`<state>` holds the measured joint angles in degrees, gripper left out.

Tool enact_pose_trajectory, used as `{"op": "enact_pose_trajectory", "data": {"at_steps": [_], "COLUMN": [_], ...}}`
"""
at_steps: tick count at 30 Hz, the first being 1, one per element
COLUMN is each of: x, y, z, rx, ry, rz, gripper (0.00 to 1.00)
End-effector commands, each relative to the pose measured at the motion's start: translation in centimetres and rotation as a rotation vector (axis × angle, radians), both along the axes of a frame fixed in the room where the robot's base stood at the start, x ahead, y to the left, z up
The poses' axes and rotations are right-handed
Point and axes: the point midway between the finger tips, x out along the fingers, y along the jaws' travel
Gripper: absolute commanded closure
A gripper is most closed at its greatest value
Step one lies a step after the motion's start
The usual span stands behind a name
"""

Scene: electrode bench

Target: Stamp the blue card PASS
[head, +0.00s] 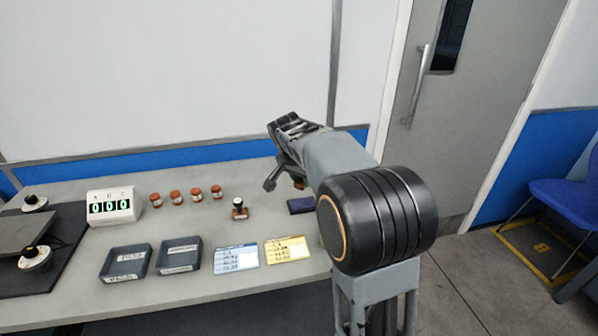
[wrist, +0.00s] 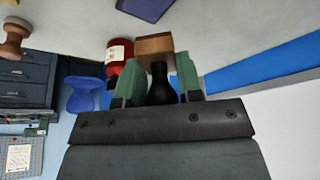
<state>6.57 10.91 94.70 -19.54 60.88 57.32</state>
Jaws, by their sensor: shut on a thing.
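The blue card (head: 237,259), white with a blue top band, lies flat near the bench's front edge in the head view. A similar yellow-banded card (head: 287,250) lies right of it. In the wrist view my gripper (wrist: 158,75) is shut on a stamp with a black handle (wrist: 159,82) and wooden block (wrist: 155,45). Its marking is not visible. In the head view my gripper is above the bench's back right part, away from the cards, and the held stamp is not clear there. Another stamp (head: 239,210) stands upright on the bench, behind the blue card.
A dark blue pad (head: 301,205) lies right of the standing stamp. Two dark labelled trays (head: 125,263) (head: 179,256) sit left of the cards. Several small brown-capped jars (head: 176,197), a display box (head: 111,206) and a dark mat (head: 60,262) are further left. A wall backs the bench.

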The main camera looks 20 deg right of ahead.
Motion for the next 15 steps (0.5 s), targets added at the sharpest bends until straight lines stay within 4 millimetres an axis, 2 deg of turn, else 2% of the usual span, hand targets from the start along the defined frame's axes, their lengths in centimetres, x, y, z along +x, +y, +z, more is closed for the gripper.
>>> {"op": "enact_pose_trajectory", "data": {"at_steps": [15], "x": [0.0], "y": [-0.1], "z": [-4.3], "rx": [0.000], "ry": [0.000], "rz": [-0.002], "gripper": [0.82]}}
